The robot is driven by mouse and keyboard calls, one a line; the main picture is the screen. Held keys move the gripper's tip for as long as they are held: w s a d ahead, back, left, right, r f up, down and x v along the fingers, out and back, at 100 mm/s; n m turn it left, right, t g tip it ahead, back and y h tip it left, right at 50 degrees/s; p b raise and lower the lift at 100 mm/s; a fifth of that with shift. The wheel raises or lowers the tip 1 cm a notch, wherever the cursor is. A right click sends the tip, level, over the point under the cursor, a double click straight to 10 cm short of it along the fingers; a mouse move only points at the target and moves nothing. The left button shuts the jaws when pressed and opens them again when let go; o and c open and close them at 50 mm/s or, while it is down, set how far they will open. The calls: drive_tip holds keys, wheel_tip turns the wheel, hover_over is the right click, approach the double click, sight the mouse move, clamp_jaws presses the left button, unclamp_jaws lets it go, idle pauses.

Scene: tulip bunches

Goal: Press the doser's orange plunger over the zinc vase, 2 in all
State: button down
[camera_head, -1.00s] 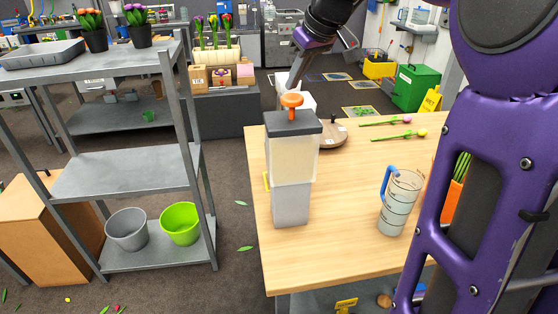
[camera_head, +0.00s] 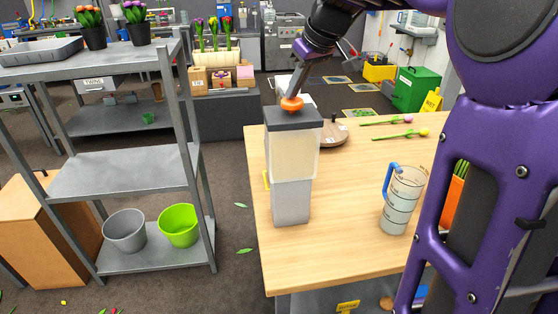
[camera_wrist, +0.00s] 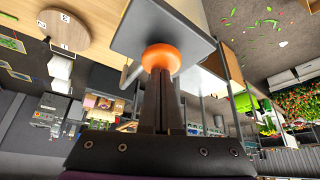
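The doser (camera_head: 292,165) stands upright near the left edge of the wooden table, with a dark lid, a pale tank and a grey lower body. Its orange plunger (camera_head: 291,103) sits on top, close to the lid; it also shows in the wrist view (camera_wrist: 160,57). My gripper (camera_head: 294,93) points down at the plunger from above. In the wrist view its fingers (camera_wrist: 160,82) are together, with nothing between them, and their tips appear to touch the plunger's top. I cannot make out a zinc vase for sure.
A measuring jug (camera_head: 401,200) with a blue handle stands on the table (camera_head: 345,215) right of the doser. A round wooden board (camera_head: 333,135) and two tulips (camera_head: 400,134) lie behind. A metal shelf (camera_head: 120,170) with a grey bucket (camera_head: 125,230) and a green bucket (camera_head: 179,225) stands left.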

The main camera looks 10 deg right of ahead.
sight(294, 100)
drive_tip(key=shift+f, duration=0.4)
wheel_tip(294, 100, up, 8)
drive_tip(key=p, duration=0.6)
drive_tip(key=shift+f, duration=0.15)
